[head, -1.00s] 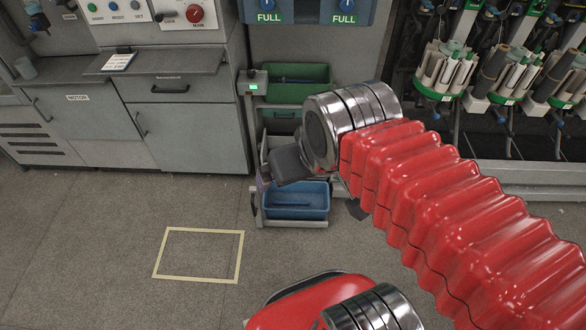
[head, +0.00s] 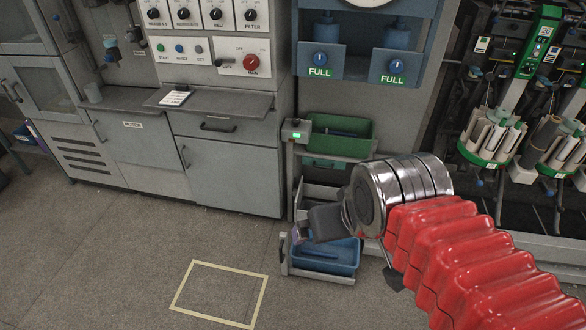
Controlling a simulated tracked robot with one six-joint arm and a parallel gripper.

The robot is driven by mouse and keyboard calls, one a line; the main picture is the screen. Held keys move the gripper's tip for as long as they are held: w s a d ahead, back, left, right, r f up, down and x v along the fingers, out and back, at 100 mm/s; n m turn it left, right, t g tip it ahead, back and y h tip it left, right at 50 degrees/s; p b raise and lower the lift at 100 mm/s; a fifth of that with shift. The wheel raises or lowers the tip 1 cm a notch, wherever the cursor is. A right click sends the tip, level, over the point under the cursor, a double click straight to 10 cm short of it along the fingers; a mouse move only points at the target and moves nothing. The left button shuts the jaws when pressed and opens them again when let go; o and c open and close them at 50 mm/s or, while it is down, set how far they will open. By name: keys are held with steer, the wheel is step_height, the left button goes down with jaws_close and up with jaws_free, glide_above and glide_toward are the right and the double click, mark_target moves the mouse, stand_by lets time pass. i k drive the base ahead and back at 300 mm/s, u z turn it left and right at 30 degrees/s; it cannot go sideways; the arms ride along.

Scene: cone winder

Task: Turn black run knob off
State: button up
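I cannot read which black knob is marked run, and the pointer positions are too small to tell. My gripper (head: 297,234) is low, in front of the trolley, well below and right of the panel and apart from it.
A grey shelf (head: 245,104) with a white paper juts out below the panel. A trolley with green bin (head: 340,135) and blue bin (head: 325,257) stands right of the cabinet. A yellow floor outline (head: 222,264) lies in front. Winding machines stand at right. Floor at left is clear.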

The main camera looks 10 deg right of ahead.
mark_target(295, 121)
steer(key=k, duration=0.65)
steer(key=u, duration=0.65)
steer(key=i, duration=0.85)
steer(key=u, duration=0.65)
steer(key=i, duration=1.5)
steer(key=z, duration=0.7)
steer(key=i, duration=0.45)
steer(key=z, duration=0.4)
